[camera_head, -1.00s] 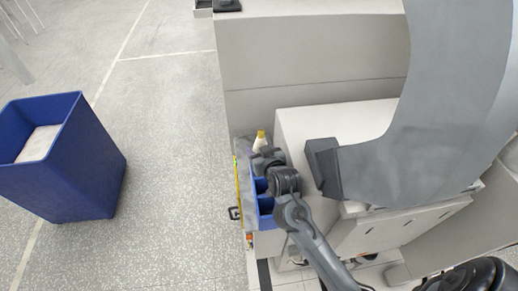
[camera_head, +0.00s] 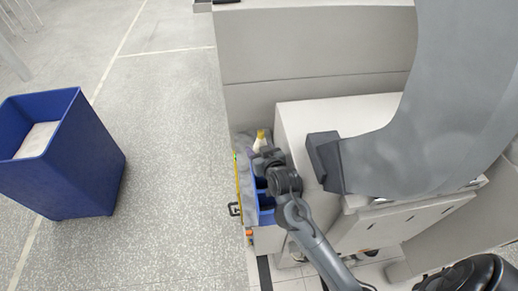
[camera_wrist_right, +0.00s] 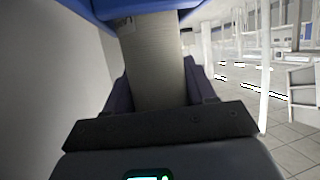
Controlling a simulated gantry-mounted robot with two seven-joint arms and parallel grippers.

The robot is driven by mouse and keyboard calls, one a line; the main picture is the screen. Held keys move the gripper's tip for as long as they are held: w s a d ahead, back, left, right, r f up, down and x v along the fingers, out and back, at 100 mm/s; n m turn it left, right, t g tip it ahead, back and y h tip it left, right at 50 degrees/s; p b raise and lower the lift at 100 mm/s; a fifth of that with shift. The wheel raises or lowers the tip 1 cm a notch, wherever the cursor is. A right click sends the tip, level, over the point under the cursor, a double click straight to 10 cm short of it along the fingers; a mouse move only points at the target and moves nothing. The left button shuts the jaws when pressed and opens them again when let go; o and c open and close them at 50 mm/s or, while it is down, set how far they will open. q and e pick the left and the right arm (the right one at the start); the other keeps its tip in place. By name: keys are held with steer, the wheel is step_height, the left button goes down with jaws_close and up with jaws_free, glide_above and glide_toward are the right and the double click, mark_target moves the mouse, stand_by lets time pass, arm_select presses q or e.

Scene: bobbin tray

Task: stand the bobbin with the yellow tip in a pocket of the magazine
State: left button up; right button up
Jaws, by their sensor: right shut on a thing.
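The bobbin with the yellow tip (camera_head: 260,136) shows in the head view at the far end of a narrow ledge, its pale body partly hidden by my right gripper. My right gripper (camera_head: 263,154) is shut on this bobbin; its fingers are small and partly hidden by the wrist. The blue magazine (camera_head: 266,217) with open pockets lies just nearer than the gripper, partly covered by my right arm. My left gripper is not in view.
A pale cabinet (camera_head: 310,112) stands close to the right of the ledge, and a taller grey wall (camera_head: 315,50) rises behind. A yellow strip (camera_head: 238,183) runs along the ledge's left edge. A large blue bin (camera_head: 75,160) stands on the open floor at left.

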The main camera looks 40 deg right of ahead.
steer(key=shift+f, duration=0.2)
steer(key=o, duration=1.2)
